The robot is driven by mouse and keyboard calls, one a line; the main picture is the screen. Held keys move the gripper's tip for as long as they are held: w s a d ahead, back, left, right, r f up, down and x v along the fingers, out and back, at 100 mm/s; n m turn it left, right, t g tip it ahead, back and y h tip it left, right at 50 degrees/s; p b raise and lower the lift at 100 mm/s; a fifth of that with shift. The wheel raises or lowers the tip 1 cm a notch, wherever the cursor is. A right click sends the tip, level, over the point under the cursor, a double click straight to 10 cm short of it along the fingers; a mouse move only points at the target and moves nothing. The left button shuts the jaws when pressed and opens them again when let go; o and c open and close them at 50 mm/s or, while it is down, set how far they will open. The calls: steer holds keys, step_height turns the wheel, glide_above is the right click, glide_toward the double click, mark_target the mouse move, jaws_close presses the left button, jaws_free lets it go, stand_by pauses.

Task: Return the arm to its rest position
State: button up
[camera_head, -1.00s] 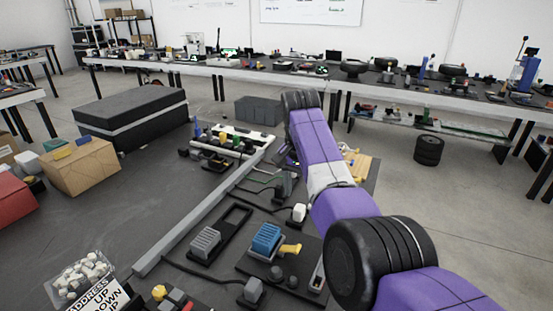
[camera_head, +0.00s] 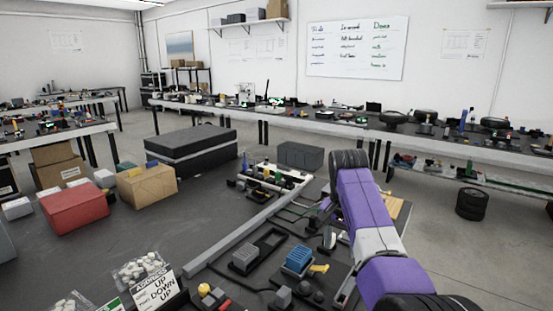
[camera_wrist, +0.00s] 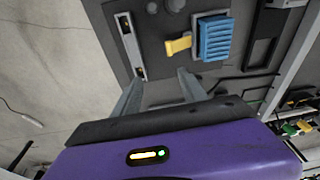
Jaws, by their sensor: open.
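My purple and white arm reaches in from the lower right of the head view, bent at a black joint. My gripper (camera_wrist: 160,88) shows in the wrist view as two grey fingers, spread apart with nothing between them. It is above the dark work surface. Beyond the fingertips lie a blue ribbed block (camera_wrist: 215,38) and a yellow piece (camera_wrist: 178,44) on a dark plate. The same blue block (camera_head: 298,258) and yellow piece (camera_head: 319,268) show in the head view, left of my arm. The gripper's fingers are mostly hidden behind the arm in the head view.
A long grey rail (camera_head: 240,232) crosses the work surface. Grey blocks, cables and a rack of coloured parts stand near it. A red box (camera_head: 75,208), a cardboard box (camera_head: 147,186) and a black case (camera_head: 191,150) stand left. Tables line the back wall.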

steer(key=w+d+r+n+t, duration=0.1)
steer(key=w+r+n+t, duration=0.1)
steer(key=w+r+t, duration=0.45)
steer(key=s+d+f+n+t, duration=0.1)
steer(key=s+f+t, duration=0.1)
steer(key=s+f, duration=0.2)
steer(key=s+d+f+n+t+p, duration=0.1)
steer(key=s+f+t, duration=0.2)
steer(key=s, duration=0.4)
steer(key=s+d+f+n+t, duration=0.1)
steer(key=s+f+t, duration=0.2)
steer(key=s+f, duration=0.2)
steer(key=shift+s+f+n+p, duration=0.1)
steer(key=shift+s+n+p, duration=0.2)
steer(key=shift+s, duration=0.55)
steer(key=s+r+g+p, duration=0.1)
steer(key=s+r, duration=0.1)
steer(key=s, duration=2.1)
steer(key=s+r+n+p, duration=0.1)
steer(key=s, duration=2.3)
steer(key=shift+s+a+r+g+y, duration=0.2)
steer(key=shift+a+r+g+y, duration=0.15)
steer(key=shift+y, duration=0.05)
